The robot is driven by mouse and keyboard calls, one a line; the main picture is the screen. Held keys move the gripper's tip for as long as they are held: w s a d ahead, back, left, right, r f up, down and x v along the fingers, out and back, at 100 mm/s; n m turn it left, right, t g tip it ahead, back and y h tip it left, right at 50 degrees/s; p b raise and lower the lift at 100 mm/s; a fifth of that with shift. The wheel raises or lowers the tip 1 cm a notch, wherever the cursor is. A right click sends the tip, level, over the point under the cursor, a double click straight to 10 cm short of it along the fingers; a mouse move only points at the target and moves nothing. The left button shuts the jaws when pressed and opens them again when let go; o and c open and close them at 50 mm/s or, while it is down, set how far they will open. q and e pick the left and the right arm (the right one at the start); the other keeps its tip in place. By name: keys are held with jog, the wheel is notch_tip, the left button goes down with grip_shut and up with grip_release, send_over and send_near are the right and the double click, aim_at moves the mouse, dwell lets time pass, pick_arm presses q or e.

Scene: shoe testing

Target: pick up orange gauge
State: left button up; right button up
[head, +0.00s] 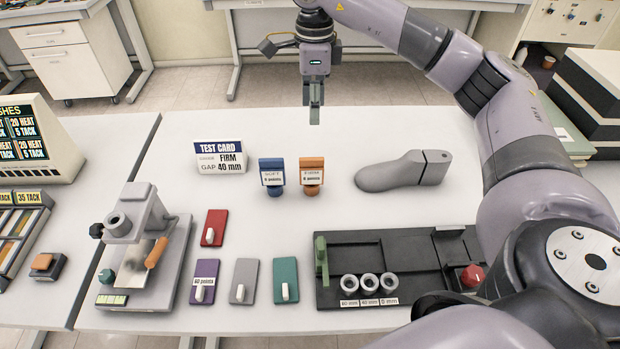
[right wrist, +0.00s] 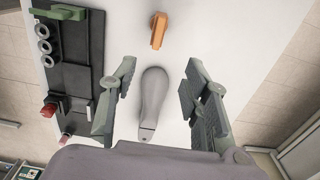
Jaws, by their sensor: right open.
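The orange gauge (head: 312,171) stands upright on the white table near its middle, with a white label reading "FIRM"-like small text that I cannot read surely. In the right wrist view the orange gauge (right wrist: 158,31) lies ahead, beyond the fingertips. A blue gauge (head: 272,171) labelled soft stands just left of it. My right gripper (head: 314,115) hangs pointing down over the table's far edge, apart from both gauges. In the right wrist view its fingers (right wrist: 160,65) are spread and empty. My left gripper is out of view.
A grey shoe last (head: 404,171) lies right of the gauges and shows between my fingers in the wrist view. A test card (head: 220,157) stands at left. A black tray (head: 412,292) with rings and several coloured blocks occupy the front.

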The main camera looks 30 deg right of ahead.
jog(key=f, duration=0.2)
jog(key=p, duration=0.1)
send_near(312, 165)
jog(key=shift+w+d+f, duration=0.4)
jog(key=shift+w+f, duration=0.05)
notch_tip(312, 165, down, 6)
jog(key=shift+w+r+p, duration=0.1)
jog(key=shift+p, duration=0.95)
jog(key=shift+f, duration=0.35)
jog(key=f+p, duration=0.2)
jog(key=f, duration=0.1)
jog(key=f+p, duration=0.1)
jog(key=shift+s+a+f, duration=0.25)
jog(key=shift+f, duration=0.45)
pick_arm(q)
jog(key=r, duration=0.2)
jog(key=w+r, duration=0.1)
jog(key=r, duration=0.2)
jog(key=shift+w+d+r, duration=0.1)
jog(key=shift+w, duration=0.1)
pick_arm(e)
jog(key=shift+c, duration=0.2)
